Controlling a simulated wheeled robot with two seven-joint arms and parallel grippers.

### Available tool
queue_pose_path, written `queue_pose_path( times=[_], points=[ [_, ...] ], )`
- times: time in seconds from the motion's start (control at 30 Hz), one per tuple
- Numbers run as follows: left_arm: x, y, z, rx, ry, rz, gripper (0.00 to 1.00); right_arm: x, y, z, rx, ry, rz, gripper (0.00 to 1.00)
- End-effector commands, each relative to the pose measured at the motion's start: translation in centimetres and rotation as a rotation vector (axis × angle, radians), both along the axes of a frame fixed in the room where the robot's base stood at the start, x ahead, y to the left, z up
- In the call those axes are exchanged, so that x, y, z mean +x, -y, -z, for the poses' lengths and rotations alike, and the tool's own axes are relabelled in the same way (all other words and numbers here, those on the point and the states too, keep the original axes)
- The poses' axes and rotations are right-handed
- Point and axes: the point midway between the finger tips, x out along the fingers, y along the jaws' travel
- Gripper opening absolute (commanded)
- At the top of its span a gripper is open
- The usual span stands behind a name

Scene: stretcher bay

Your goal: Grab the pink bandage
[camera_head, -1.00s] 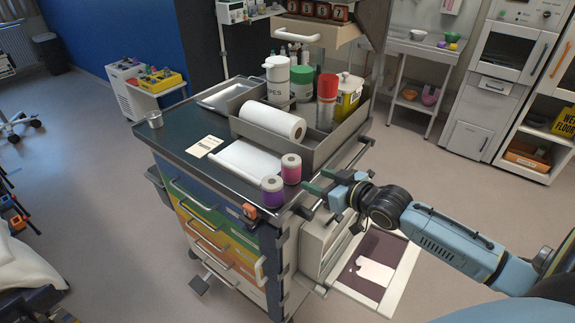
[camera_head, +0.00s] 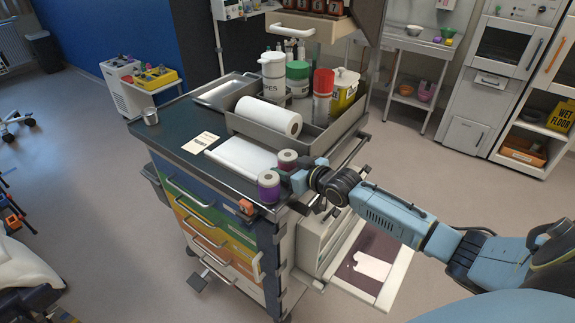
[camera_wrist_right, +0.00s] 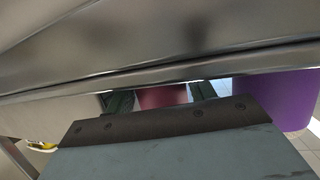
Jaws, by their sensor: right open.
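The pink bandage (camera_head: 287,158) is a small upright roll at the front right corner of the cart top (camera_head: 172,137). The purple bandage (camera_head: 268,188) stands just in front of it. My right gripper (camera_head: 294,174) is at the pink roll, reaching in from the right and partly covering its lower side. In the right wrist view, the open fingers (camera_wrist_right: 162,98) are on either side of the pink roll (camera_wrist_right: 164,96), with the purple roll (camera_wrist_right: 290,99) outside them to the right. I cannot tell whether the fingers touch the pink roll. My left gripper is out of view.
A grey bin (camera_head: 235,126) holding a paper roll (camera_head: 268,115), wipes, bottles and a yellow box stands behind the bandages. A white pad (camera_head: 240,157) lies left of them. A metal edge (camera_wrist_right: 200,65) crosses the right wrist view close above the fingers.

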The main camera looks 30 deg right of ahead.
Motion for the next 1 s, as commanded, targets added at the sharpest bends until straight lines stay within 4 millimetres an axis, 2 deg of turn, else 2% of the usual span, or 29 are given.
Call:
queue_pose_path(
  times=[0.27,0.47,0.73,0.87,1.0],
  points=[
    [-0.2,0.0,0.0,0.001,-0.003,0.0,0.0,0.2,-0.1,0.1,0.0,0.0,0.0,0.54],
    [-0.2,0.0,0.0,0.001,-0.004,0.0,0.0,0.2,0.0,0.1,0.0,0.0,0.0,0.28],
    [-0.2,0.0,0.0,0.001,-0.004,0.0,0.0,0.2,0.0,-0.2,0.0,0.001,0.0,0.26],
    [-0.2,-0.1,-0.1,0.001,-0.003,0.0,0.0,0.3,0.0,-1.8,0.001,0.004,0.0,0.26],
    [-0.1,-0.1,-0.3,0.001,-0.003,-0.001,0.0,0.2,0.0,-4.7,-0.002,0.005,-0.001,0.26]
  ],
)
